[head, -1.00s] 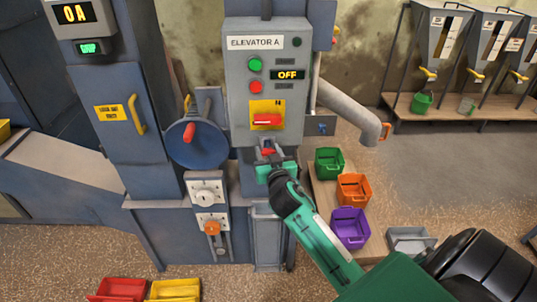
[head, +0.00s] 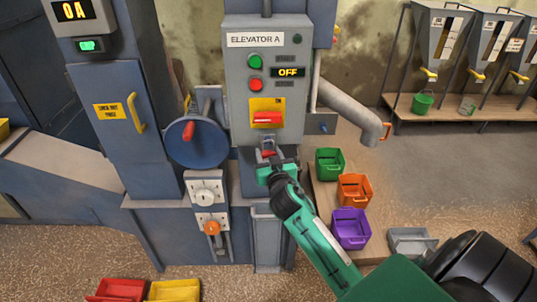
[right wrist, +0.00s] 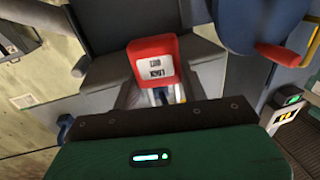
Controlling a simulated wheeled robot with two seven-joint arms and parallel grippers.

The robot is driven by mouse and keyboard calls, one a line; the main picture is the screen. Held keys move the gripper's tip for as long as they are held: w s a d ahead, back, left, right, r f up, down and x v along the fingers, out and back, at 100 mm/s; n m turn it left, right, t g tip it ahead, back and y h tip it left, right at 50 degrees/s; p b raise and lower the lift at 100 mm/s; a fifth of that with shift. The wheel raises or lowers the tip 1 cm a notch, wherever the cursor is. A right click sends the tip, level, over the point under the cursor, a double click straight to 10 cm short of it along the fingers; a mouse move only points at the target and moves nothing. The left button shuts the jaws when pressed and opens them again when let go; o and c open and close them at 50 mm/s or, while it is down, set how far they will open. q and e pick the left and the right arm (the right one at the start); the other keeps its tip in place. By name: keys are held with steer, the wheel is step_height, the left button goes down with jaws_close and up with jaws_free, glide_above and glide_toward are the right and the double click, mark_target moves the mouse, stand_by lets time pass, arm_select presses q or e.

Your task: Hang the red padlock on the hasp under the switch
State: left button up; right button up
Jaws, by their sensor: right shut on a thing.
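The red padlock (right wrist: 152,62) with a white label shows in the right wrist view, between the fingers of my right gripper (right wrist: 160,98). In the head view my right gripper (head: 270,166) is shut on the padlock (head: 268,153), just under the control box (head: 240,108). The red switch (head: 267,118) on its yellow plate is above it. The grey hasp (head: 267,142) is a small piece below the switch, right above the padlock. Whether the shackle is through the hasp is too small to tell. My left gripper is out of view.
A blue handwheel (head: 190,142) with a red handle stands left of the box. A grey pipe (head: 350,108) bends down at the right. Green (head: 329,162), orange (head: 354,190) and purple (head: 351,228) bins stand right of my right arm.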

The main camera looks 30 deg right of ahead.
steer(key=shift+f, duration=0.1)
stand_by(0.3)
steer(key=o, duration=1.1)
steer(key=shift+s+a, duration=0.1)
steer(key=shift+w+a+f+b+v, duration=0.1)
steer(key=shift+a+v, duration=0.25)
steer(key=shift+v, duration=1.25)
steer(key=shift+w+a+f+b+v, duration=0.15)
steer(key=shift+a+v, duration=0.2)
steer(key=shift+v, duration=1.2)
steer(key=shift+w+a+f+b+v, duration=0.1)
steer(key=shift+a+v, duration=0.2)
steer(key=shift+v, duration=1.3)
